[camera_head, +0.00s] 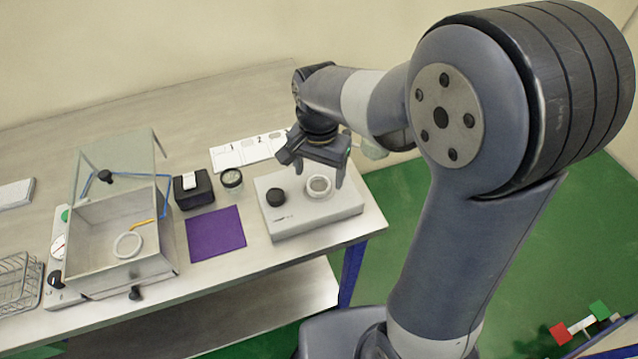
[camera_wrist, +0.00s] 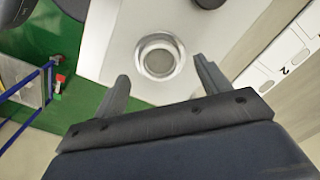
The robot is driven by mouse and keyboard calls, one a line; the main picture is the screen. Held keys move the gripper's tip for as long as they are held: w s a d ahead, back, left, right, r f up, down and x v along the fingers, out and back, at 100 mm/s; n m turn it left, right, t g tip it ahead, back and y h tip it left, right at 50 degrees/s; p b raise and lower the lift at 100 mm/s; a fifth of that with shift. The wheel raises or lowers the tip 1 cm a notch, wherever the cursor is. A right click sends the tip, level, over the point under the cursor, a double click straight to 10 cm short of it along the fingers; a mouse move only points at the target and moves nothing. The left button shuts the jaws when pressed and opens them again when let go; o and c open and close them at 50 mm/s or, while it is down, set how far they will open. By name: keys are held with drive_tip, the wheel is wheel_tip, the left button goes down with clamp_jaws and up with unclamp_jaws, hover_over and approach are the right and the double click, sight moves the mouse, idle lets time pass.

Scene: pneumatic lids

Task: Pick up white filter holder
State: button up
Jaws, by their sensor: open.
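A round white filter holder (camera_head: 319,193) with a grey disc inside sits on top of the pale grey device (camera_head: 287,227) at the right end of the table. In the wrist view the holder (camera_wrist: 143,47) lies just beyond and between my fingertips. My gripper (camera_head: 312,170) is open and empty, pointing down above the device. In the wrist view both fingers of my gripper (camera_wrist: 163,72) are spread apart and nothing is between them. A second white ring (camera_head: 119,247) lies in the open-topped box (camera_head: 95,250) on the left; I cannot tell whether it is also a filter holder.
A black knob (camera_head: 276,197) stands on the device, left of the holder. A purple mat (camera_head: 216,233), a black block (camera_head: 194,191) and a small dark-rimmed jar (camera_head: 231,178) are farther left. A white numbered card strip (camera_head: 229,157) lies behind. A wire basket (camera_head: 18,285) is at far left.

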sight(319, 186)
drive_tip(key=shift+f, duration=1.35)
drive_tip(key=shift+c, duration=0.4)
drive_tip(key=c, duration=1)
